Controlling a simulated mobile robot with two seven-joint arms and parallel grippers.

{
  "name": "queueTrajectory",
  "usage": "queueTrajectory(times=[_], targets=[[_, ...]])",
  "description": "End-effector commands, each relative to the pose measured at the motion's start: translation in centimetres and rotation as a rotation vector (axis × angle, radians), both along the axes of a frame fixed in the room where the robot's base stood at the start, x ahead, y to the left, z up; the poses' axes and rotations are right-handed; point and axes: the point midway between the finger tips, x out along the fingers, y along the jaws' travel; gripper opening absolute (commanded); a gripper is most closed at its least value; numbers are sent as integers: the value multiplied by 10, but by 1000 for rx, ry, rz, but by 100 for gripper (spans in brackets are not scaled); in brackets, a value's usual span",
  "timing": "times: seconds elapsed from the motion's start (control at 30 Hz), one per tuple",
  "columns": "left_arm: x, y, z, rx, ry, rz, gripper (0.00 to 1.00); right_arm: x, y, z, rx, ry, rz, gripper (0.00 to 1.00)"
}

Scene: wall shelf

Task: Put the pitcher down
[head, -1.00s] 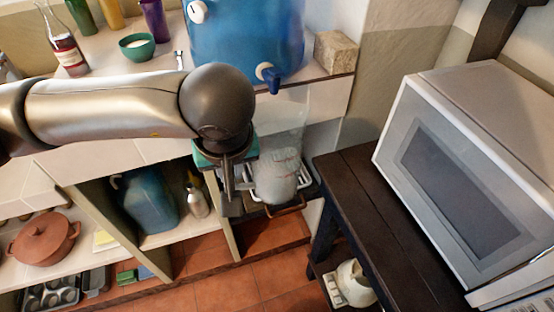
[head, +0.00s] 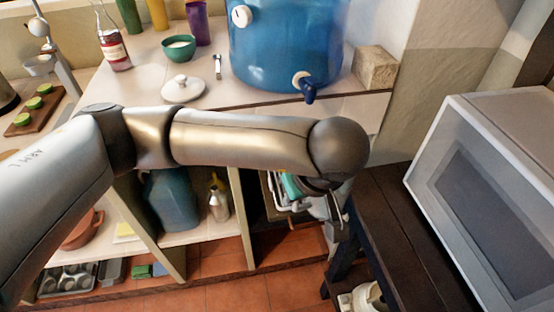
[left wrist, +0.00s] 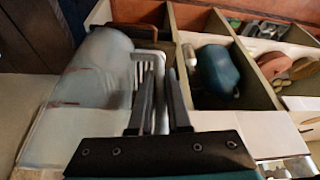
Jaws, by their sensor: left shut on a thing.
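The pitcher (left wrist: 95,80) is clear and whitish with red markings. It fills the left part of the left wrist view, beside my fingers. My left gripper (left wrist: 160,80) has its two dark fingers close together and is shut on the pitcher, seemingly at its handle; the exact contact is hard to see. In the head view my left gripper (head: 335,208) points down near the dark wooden table (head: 395,225), right of the shelf compartments. My wrist hides most or all of the pitcher there. My right gripper is not in view.
A microwave (head: 495,185) stands on the dark table, with bare wood along its left side. A white kettle-like object (head: 367,297) sits below. A blue dispenser (head: 285,50) and a stone block (head: 375,68) stand on the counter. A blue jug (head: 172,200) stands in a compartment.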

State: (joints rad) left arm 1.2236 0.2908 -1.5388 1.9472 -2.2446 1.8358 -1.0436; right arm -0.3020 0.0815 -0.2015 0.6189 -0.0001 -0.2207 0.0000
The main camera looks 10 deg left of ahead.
Motion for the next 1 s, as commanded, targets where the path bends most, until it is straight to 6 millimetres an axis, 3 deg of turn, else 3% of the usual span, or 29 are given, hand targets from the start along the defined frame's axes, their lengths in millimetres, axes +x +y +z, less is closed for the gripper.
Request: queueTrajectory(times=[0.1,0.3,0.83,1.0], targets=[[28,16,1,0,-3,7,0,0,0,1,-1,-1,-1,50],[56,30,1,-1,-3,0,0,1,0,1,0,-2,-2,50],[100,55,1,-2,-3,1,0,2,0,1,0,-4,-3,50],[100,55,-12,-1,-1,-3,0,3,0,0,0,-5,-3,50]])
